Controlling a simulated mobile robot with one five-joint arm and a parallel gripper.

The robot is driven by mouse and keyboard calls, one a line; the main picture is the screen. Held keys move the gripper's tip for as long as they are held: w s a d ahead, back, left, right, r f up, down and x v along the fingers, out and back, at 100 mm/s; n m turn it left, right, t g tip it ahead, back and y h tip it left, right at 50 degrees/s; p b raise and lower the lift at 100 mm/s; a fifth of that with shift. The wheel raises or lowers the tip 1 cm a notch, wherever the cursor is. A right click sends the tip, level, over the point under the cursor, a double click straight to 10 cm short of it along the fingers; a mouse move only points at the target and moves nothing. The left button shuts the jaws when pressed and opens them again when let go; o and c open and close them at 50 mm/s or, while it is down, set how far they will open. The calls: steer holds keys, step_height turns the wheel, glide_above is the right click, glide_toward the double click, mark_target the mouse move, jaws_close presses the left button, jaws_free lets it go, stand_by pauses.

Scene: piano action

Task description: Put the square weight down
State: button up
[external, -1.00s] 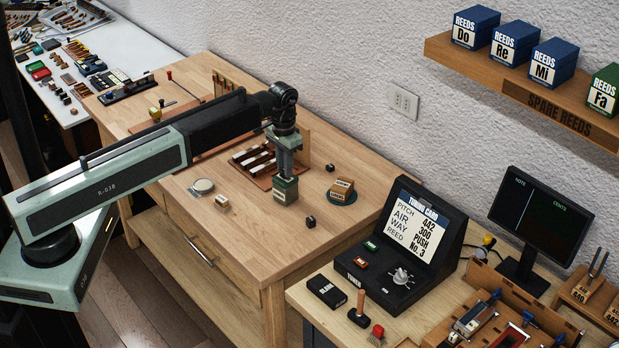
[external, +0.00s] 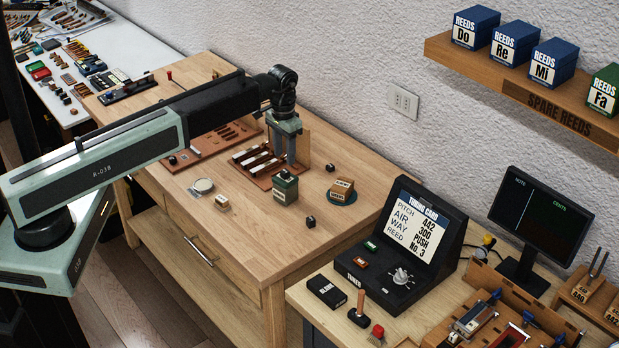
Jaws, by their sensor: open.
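A dark green square block with a pale label, which looks like the square weight (external: 285,191), stands upright on the wooden bench top (external: 245,245). My gripper (external: 281,152) points down, open and empty, above and just behind the block. Its fingers look clear of the block, though the near overlap makes the exact gap hard to judge. The block's underside is hidden.
A reddish-brown tray with pale bars (external: 260,163) lies left of the block. A wooden block (external: 343,186) sits on a round dark pad to the right. Small dark cubes (external: 310,222), a small pale block (external: 221,201) and a round disc (external: 202,186) lie nearby. The bench front is clear.

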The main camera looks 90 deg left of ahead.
mark_target(285, 171)
step_height(285, 171, up, 7)
steer(key=p, duration=0.5)
steer(key=shift+f, duration=0.15)
steer(key=w+d+m, duration=0.3)
steer(key=d, duration=1.4)
steer(key=w+d+m, duration=0.3)
steer(key=d, duration=1.4)
steer(key=s+d+m, duration=0.1)
steer(key=s+d, duration=0.1)
steer(key=d, duration=0.6)
steer(key=s+d+m, duration=0.2)
steer(key=d, duration=0.7)
step_height(285, 171, down, 13)
steer(key=b, duration=1.3)
steer(key=shift+d, duration=0.1)
